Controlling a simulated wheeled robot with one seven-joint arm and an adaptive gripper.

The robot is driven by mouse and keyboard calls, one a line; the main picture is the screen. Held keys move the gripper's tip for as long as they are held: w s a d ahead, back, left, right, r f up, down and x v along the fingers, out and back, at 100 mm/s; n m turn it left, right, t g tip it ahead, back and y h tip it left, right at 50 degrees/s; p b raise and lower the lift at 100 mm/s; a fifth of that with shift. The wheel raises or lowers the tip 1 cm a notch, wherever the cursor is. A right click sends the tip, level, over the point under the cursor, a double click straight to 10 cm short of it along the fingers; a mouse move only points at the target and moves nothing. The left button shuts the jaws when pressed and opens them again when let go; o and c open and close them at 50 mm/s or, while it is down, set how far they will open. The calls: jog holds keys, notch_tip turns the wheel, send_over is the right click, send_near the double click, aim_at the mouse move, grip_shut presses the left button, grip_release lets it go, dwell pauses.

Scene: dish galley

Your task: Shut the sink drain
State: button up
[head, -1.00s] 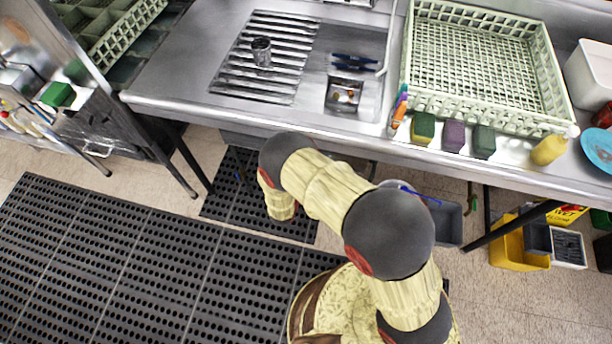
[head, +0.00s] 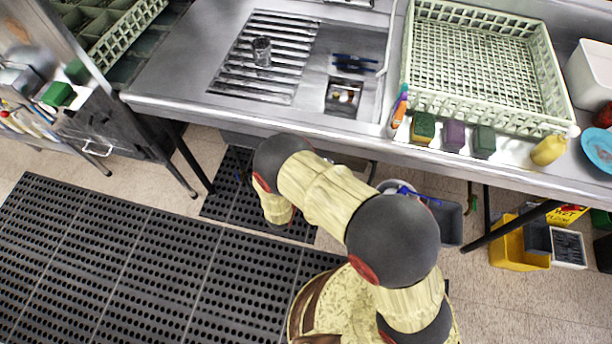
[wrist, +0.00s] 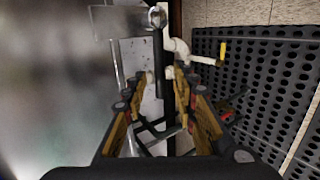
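The sink basin (head: 357,112) is set in the steel counter, with a square opening (head: 342,97) holding small bits in its floor. The wrist view shows the space under the sink: a pale pipe (wrist: 181,50) with a side branch ending in a yellow-tipped handle (wrist: 222,50), and a round metal end (wrist: 157,17) at the top. Which part shuts the drain is not certain. My gripper (wrist: 152,88) is open and empty, its fingers apart, with the pipework ahead of it. In the head view my arm bends down in front of the counter and the gripper is hidden.
Black perforated mats (head: 130,262) cover the floor at left. A green dish rack (head: 480,60) and several sponges sit on the counter (head: 190,75). A grey bin (head: 448,222) and yellow bucket (head: 513,245) stand beneath. A dark upright pole (wrist: 158,70) is near the pipe.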

jog(key=v, duration=0.9)
jog(key=shift+s, duration=0.3)
jog(key=shift+a+r, duration=0.1)
jog(key=shift+r, duration=0.05)
